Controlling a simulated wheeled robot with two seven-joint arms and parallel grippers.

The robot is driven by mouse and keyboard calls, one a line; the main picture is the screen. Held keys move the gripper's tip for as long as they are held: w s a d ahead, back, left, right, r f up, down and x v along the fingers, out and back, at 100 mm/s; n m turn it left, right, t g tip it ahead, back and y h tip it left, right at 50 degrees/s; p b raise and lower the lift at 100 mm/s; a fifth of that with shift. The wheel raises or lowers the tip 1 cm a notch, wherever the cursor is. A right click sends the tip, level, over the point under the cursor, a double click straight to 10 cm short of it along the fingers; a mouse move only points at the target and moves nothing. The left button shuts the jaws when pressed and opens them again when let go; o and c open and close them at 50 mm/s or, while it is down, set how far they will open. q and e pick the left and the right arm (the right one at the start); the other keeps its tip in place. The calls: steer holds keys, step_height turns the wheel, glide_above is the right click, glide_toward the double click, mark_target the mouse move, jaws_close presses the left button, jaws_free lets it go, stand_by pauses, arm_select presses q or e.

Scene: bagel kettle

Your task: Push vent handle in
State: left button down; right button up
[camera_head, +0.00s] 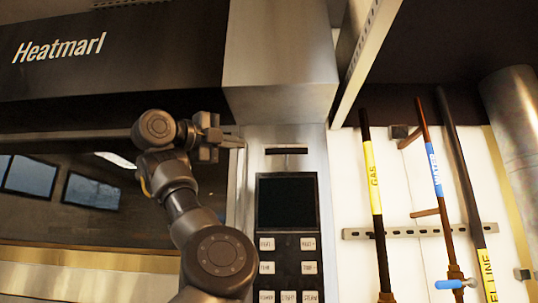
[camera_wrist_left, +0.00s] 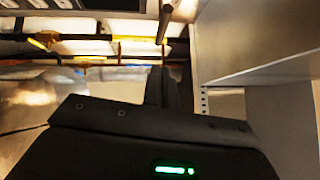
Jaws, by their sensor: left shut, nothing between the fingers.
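The vent handle (camera_head: 288,151) appears as a short dark horizontal bar above the screen on the oven's control column, in the head view. I cannot tell how far it stands out. My left gripper (camera_head: 240,141) is shut and empty, its fingertips pointing right at the column's left edge, to the left of the handle and apart from it in the picture. In the left wrist view the fingers (camera_wrist_left: 162,88) are dark and close together. A dark rod (camera_wrist_left: 164,22) shows beyond them; I cannot tell whether it is the handle.
The control panel (camera_head: 287,203) with screen and buttons is below the handle. A metal box (camera_head: 280,50) overhangs above. The oven window (camera_head: 75,195) is behind my left arm. Gas and water pipes (camera_head: 374,190) run down the wall at right.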

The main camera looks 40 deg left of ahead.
arm_select(q)
steer(key=p, duration=1)
glide_toward(278, 151)
steer(key=w+d, duration=0.2)
steer(key=w, duration=0.2)
steer(key=shift+w+a+r+p, duration=0.4)
steer(key=shift+w+r+p, duration=0.15)
steer(key=shift+p, duration=0.2)
steer(key=shift+w+a+f, duration=0.15)
steer(key=shift+w+a, duration=0.05)
steer(key=shift+w, duration=0.1)
steer(key=shift+d, duration=0.1)
